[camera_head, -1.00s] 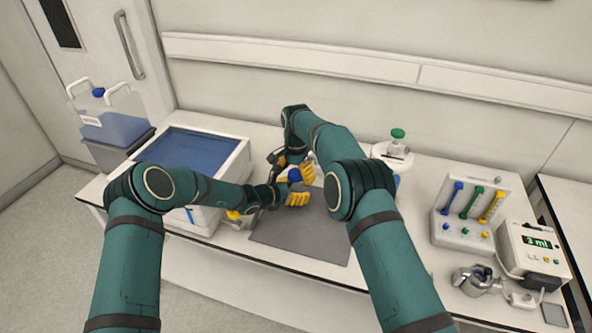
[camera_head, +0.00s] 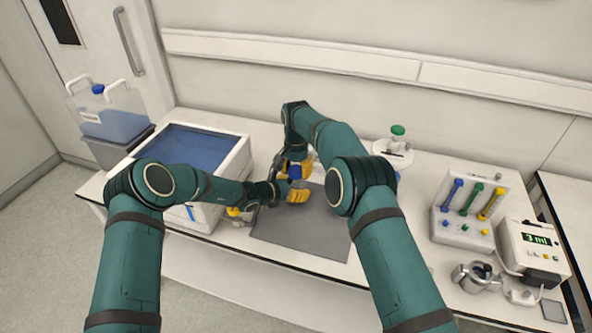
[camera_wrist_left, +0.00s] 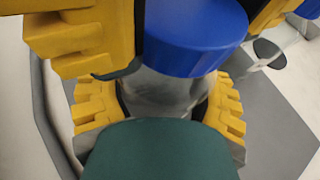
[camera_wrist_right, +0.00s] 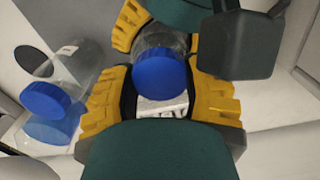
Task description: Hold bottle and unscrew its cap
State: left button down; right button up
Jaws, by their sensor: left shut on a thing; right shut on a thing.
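A clear bottle with a blue cap (camera_head: 295,172) is held upright above the grey mat (camera_head: 300,232). My left gripper (camera_head: 297,195) is shut on the bottle's body; in the left wrist view the clear glass (camera_wrist_left: 165,95) sits between its yellow fingers, below the cap (camera_wrist_left: 195,40). My right gripper (camera_wrist_right: 160,95) is shut on the blue cap, with its yellow fingers on both sides of it. The right wrist view also shows the cap (camera_wrist_right: 162,75) and part of the glass behind it. The bottle's bottom is hidden, and any gap between cap and neck cannot be told.
A white tub with a blue inside (camera_head: 240,165) stands left of the mat. A blue-capped container (camera_head: 110,118) is at far left. A green-capped bottle (camera_head: 397,142) stands behind right. A valve panel (camera_head: 468,215) and a pump reading 3 ml (camera_head: 535,255) are at right.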

jog(key=o, duration=1.3)
jog(key=shift+c, duration=0.2)
jog(key=shift+r, duration=0.15)
notch_tip(320, 180, up, 4)
jog(key=shift+r, duration=0.1)
jog(key=shift+r+m, duration=1.5)
jog(key=shift+r, duration=0.1)
jog(key=shift+f, duration=3.85)
jog(key=c, duration=1.3)
jog(key=shift+o, duration=0.2)
jog(key=n, duration=0.3)
